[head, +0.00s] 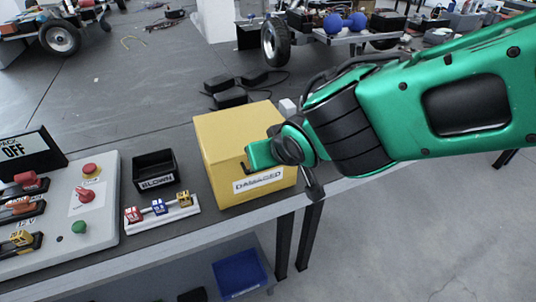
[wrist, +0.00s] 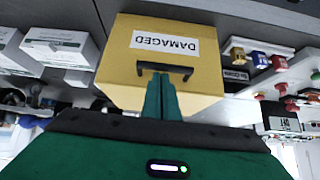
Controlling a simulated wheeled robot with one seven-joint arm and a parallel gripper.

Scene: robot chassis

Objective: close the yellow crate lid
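The yellow crate (head: 228,130) stands on the dark bench near its front edge, with a white "DAMAGED" label on its front. Its top looks covered by a flat yellow surface; I see no raised lid or open gap. In the wrist view the crate (wrist: 120,65) appears upside down, with a black bar handle (wrist: 184,71) on the labelled face. My gripper (head: 250,160) is in front of that face, above the label. In the wrist view its green fingers (wrist: 162,85) are together, tips at the middle of the handle. I cannot tell whether they touch it.
A black bin (head: 155,173) and a rack of small coloured blocks (head: 160,210) stand left of the crate. A control panel (head: 95,215) is farther left. Black adapters with cables (head: 230,97) lie behind the crate. A blue bin (head: 240,273) sits below the bench.

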